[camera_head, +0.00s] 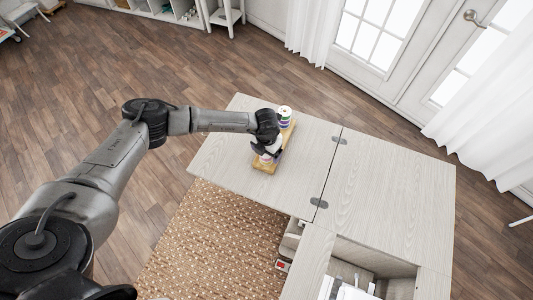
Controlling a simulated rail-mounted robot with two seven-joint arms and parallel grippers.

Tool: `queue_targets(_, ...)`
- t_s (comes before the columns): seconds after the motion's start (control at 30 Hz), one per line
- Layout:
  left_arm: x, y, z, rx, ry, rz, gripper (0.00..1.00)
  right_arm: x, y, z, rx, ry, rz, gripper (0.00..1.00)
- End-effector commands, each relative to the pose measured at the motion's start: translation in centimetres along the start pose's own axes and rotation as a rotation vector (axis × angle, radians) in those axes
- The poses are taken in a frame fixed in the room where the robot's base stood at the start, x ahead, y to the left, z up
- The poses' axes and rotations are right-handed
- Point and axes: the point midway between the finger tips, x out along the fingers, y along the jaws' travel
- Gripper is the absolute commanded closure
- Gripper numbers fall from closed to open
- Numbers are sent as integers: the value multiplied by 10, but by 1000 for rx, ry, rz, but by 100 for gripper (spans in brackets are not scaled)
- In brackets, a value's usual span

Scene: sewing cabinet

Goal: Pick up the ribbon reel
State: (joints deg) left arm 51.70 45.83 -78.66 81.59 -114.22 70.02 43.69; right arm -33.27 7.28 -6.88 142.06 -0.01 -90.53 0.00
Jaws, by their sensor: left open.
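My left gripper (270,146) is over a small yellow-brown wooden holder (262,164) on the left leaf of the cabinet top. It is open and points down, with a small pale, partly reddish item (267,156) at its fingers. Whether the fingers touch that item I cannot tell. A white-topped reel or spool (285,112) with purple and green bands stands at the far end of the holder, just beyond the gripper. Which of these is the ribbon reel is too small to tell. The gripper and wrist hide the middle of the holder. My right gripper is not in view.
The pale wooden cabinet top (390,190) is clear to the right of the hinges. An open compartment with a white machine (347,290) is at the bottom right. A patterned brown rug (205,245) lies below the near edge. White curtains and glazed doors stand behind.

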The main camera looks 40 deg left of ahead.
Motion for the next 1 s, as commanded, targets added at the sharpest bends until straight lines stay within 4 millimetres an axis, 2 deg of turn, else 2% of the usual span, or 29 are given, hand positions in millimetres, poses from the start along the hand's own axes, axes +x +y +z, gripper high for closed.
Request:
queue_targets(0.2,0,0,0,0,0,0,15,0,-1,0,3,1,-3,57)
queue_targets(0.73,0,0,0,0,0,0,65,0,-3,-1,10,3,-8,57)
queue_targets(1.0,-3,0,0,0,-1,0,67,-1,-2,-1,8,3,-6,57)
